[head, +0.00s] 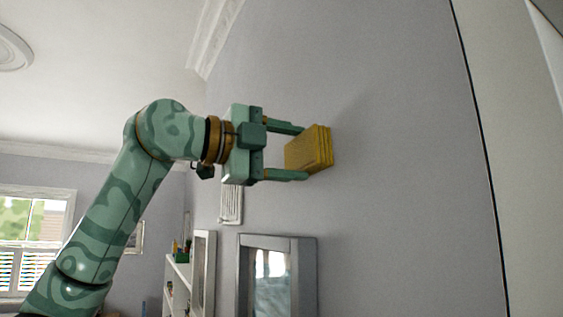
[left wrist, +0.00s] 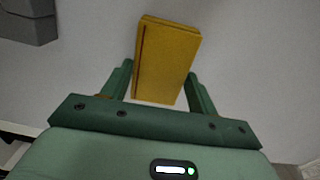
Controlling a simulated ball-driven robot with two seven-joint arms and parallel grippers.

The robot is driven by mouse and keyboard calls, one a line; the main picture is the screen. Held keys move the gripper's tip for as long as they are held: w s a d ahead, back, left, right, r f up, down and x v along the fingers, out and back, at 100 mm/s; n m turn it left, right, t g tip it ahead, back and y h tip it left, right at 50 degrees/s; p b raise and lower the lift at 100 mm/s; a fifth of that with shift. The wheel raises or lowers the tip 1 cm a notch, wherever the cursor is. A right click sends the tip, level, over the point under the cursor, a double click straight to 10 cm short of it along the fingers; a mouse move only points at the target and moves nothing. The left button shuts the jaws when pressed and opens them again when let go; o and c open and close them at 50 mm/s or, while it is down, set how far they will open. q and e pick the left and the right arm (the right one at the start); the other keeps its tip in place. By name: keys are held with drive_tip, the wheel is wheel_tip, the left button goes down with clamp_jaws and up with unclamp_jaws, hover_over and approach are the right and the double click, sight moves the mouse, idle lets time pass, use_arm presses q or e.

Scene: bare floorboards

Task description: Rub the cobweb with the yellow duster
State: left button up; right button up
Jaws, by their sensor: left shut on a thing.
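The yellow duster (head: 309,148) is a ribbed yellow block held up at the grey wall in the head view. My left gripper (head: 298,151) is shut on it, with one finger above and one below. The duster also shows between the two fingers in the left wrist view (left wrist: 166,60). Its far side is close to the wall; I cannot tell whether it touches. I cannot make out a cobweb in either view; the duster may hide it. My right gripper is in neither view.
The grey wall (head: 400,150) is bare around the duster. Below stand a grey-framed mirror (head: 305,275) and a white shelf (head: 178,280) with small things. A white vent (head: 231,204) is on the wall below my gripper. A window (head: 35,240) is at the far left.

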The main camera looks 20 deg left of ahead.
use_arm(q)
drive_tip(key=shift+s+d, duration=0.65)
drive_tip(key=shift+d, duration=0.1)
drive_tip(key=shift+s+a+b, duration=0.35)
drive_tip(key=shift+a+b, duration=0.05)
drive_tip(key=shift+b, duration=0.15)
drive_tip(key=shift+b+v, duration=0.6)
drive_tip(key=shift+v, duration=1.8)
drive_tip(key=v, duration=0.3)
drive_tip(key=shift+b, duration=0.3)
